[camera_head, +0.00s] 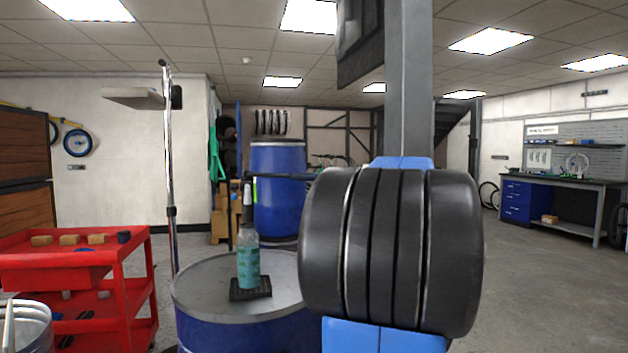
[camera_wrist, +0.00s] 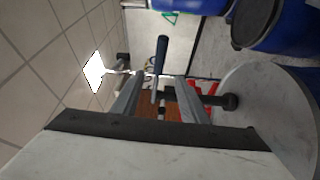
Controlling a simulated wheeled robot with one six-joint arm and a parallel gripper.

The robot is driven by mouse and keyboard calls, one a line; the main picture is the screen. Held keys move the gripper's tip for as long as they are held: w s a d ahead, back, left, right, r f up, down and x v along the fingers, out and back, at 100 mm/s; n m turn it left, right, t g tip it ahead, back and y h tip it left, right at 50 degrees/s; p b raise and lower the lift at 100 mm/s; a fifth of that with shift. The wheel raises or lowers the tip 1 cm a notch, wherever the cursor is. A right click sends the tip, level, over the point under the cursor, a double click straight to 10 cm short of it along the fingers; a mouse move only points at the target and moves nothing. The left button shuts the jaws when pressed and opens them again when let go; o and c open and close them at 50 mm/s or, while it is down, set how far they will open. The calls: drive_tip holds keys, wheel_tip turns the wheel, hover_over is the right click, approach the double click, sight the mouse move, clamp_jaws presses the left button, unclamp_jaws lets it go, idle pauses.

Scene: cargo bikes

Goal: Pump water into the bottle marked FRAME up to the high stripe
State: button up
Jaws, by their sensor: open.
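A clear bottle (camera_head: 248,262) with teal liquid in its lower part stands upright on a black pad (camera_head: 251,289) on a drum. Its lettering and stripes are too small to read. A dark upright piece (camera_head: 247,204) shows directly above the bottle. In the wrist view, my gripper (camera_wrist: 158,88) is open. A dark blue rod-like handle (camera_wrist: 161,55) shows between and beyond its fingers; I cannot tell whether they touch it. A black rod with a round end (camera_wrist: 230,101) lies to the right of the fingers. In the head view, my gripper is not clearly visible; my arm covers the middle right.
The blue drum with a grey lid (camera_head: 205,290) bears the pad. Another blue drum (camera_head: 278,200) stands behind. A red cart (camera_head: 125,275) and a chrome pole (camera_head: 169,150) are at the left. A workbench (camera_head: 560,183) stands far right, with clear floor before it.

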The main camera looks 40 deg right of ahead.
sight(307, 177)
drive_tip(key=w+d, duration=0.1)
drive_tip(key=w, duration=0.4)
drive_tip(key=w+d, duration=0.1)
drive_tip(key=w, duration=0.5)
drive_tip(key=w+d, duration=0.1)
drive_tip(key=w, duration=0.5)
drive_tip(key=shift+r, duration=0.2)
drive_tip(key=shift+c, duration=0.2)
drive_tip(key=shift+r, duration=0.1)
clamp_jaws()
